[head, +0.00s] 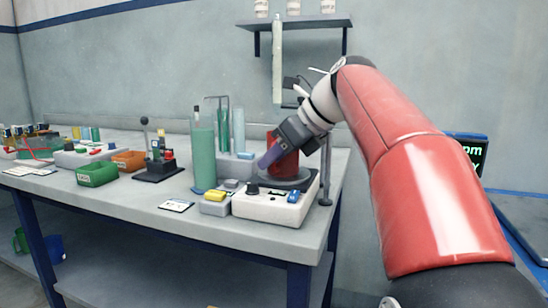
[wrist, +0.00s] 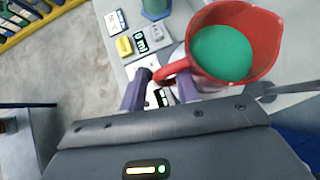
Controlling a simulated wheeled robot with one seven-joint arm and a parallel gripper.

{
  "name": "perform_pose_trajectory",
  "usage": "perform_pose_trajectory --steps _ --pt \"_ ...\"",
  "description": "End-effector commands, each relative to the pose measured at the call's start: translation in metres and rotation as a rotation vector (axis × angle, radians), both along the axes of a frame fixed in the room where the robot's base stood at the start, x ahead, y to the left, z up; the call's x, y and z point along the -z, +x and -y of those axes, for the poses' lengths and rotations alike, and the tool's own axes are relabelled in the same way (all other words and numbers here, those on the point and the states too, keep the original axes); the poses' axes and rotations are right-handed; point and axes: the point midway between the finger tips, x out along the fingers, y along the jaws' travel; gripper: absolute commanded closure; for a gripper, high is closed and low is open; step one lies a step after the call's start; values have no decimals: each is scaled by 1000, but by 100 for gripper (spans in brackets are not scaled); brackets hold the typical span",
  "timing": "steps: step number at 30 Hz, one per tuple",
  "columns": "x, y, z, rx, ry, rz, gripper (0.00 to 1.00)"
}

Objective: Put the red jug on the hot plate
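The red jug (head: 284,157) stands upright on the dark round top of the hot plate (head: 262,208) and appears to rest on it. In the wrist view the jug (wrist: 266,40) holds green liquid, and its handle points to the lower left. The white hot plate body (wrist: 158,98) shows partly below the handle.
A tall green-tinted cylinder (head: 204,155) stands left of the hot plate, beside a small yellow-topped box (head: 215,203). A metal stand (head: 325,180) is close on the right. A green bin (head: 97,174) and an orange bin (head: 128,161) are farther left. A wall shelf (head: 295,22) hangs above.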

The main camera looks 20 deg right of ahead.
Motion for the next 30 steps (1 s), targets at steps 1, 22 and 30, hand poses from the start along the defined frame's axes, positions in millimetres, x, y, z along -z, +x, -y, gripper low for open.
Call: perform_pose_trajectory --steps 1,22,30 --pt "-7 -4 4 2 -1 2 68" --pt "-82 -61 54 0 -1 1 68" --pt "-82 -61 55 0 -1 1 68"
